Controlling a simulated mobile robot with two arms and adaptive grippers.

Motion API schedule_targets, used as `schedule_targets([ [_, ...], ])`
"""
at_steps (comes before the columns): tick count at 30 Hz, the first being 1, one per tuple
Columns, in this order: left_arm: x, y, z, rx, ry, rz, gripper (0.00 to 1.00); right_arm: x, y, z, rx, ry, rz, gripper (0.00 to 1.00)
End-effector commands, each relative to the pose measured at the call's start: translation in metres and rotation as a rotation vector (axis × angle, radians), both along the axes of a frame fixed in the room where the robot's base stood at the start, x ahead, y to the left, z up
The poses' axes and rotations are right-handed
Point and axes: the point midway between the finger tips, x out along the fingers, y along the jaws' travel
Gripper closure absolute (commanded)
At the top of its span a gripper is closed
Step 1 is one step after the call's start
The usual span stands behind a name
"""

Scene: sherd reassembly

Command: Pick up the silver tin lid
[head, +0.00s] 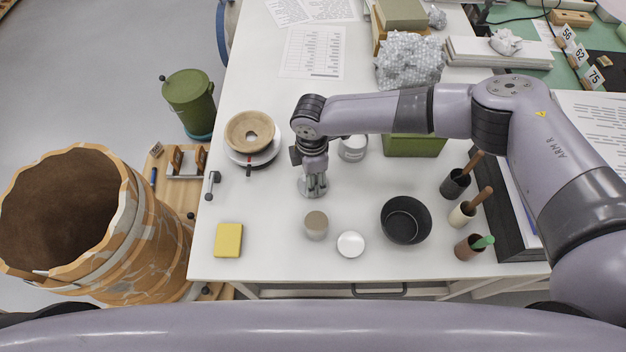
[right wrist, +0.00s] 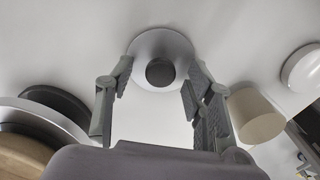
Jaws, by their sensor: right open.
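The silver tin lid, a pale round disc with a dark knob in its middle, lies on the white table; its rim (head: 303,189) shows around my fingers in the head view. In the right wrist view the lid (right wrist: 147,42) sits at the top centre, with its knob between the fingertips. My right gripper (head: 315,185) points down over the lid and partly hides it in the head view. In the right wrist view the gripper (right wrist: 157,80) is open, a finger on each side, holding nothing. My left gripper is out of view.
A beige cylinder (head: 316,225) stands close in front of the lid, with a white disc (head: 350,244) and a black bowl (head: 405,222) beyond. A ring-shaped piece (head: 249,132) on a stand is left, a white-grey jar (head: 353,148) behind. A yellow sponge (head: 228,240) lies front left.

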Motion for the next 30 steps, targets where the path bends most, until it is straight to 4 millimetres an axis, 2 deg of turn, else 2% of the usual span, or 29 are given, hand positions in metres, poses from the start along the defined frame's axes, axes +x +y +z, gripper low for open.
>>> schedule_targets([
  [4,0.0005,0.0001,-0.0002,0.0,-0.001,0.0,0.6,0.0001,-0.0002,0.0001,0.0,0.0,0.0,0.52],
  [25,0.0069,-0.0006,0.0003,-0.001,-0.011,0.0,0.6,0.0002,-0.0005,0.0005,-0.001,0.0,0.0,0.99],
  [30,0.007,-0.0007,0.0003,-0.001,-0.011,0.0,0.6,0.0003,-0.0003,0.0006,-0.001,0.0,0.0,1.0],
])
